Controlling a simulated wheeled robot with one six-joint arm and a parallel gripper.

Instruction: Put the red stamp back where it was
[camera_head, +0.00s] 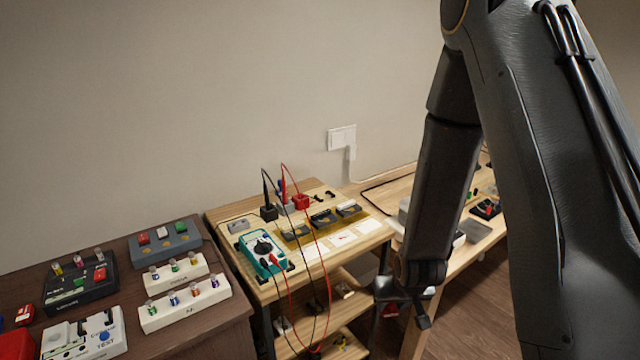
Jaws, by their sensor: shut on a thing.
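My gripper (402,306) hangs at the lower middle, in front of the right edge of the small wooden stand. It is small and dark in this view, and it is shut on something. A small red patch (390,310) shows at its fingers, which looks like the red stamp; its shape is mostly hidden. Other red items also show: a red piece (25,314) at the far left of the dark table and a red block (301,202) at the back of the stand.
The wooden stand (372,228) holds a teal multimeter (264,252) with red and black leads looping over its front, plus several dark blocks. A longer wooden workbench (448,262) is at right, partly behind my arm.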

